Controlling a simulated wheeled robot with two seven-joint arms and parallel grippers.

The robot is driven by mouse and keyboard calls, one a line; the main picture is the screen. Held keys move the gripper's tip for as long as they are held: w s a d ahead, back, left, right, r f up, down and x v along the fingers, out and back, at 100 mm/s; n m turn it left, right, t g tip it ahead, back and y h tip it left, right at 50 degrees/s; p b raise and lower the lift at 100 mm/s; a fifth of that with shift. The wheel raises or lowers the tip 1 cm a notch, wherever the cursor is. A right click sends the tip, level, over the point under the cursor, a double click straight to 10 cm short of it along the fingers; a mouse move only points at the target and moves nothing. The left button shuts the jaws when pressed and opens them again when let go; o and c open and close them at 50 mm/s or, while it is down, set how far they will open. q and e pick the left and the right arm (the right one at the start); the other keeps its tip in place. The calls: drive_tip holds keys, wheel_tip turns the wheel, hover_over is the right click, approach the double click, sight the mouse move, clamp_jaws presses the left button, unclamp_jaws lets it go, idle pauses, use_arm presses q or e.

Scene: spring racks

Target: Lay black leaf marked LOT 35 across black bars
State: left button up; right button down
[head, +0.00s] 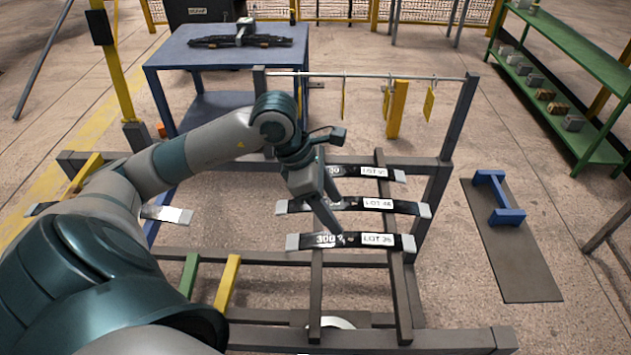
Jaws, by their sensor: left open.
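My left gripper (333,222) reaches in from the left, points down and is open, with its fingertips at the nearest black leaf. That leaf (352,241) has light grey ends and a white label that seems to read LOT 35. It lies across two black bars (400,300), with its right end past the right bar. The gripper hides part of its top, and I cannot tell whether the fingers touch it. Behind it lie a leaf marked LOT 46 (402,207) and another labelled leaf (345,171), its number too small to read surely. My right gripper is out of view.
A dark frame (465,130) with a rail and hanging yellow tags stands behind the leaves. Green and yellow bars (228,283) lie left of the black ones. A blue table (180,50) is at the back, a blue stand (498,198) on a mat right, green shelves (590,150) far right.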

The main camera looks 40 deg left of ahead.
use_arm(q)
drive_tip(key=b+v, duration=0.1)
drive_tip(key=v, duration=0.6)
drive_tip(key=shift+a+r, duration=0.25)
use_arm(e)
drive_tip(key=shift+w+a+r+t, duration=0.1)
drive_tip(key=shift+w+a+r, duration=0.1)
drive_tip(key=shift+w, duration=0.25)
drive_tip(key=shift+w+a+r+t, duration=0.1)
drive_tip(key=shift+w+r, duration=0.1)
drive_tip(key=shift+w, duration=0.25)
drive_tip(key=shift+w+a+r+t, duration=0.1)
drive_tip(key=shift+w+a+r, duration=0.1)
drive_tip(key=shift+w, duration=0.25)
use_arm(q)
drive_tip(key=shift+s, duration=0.1)
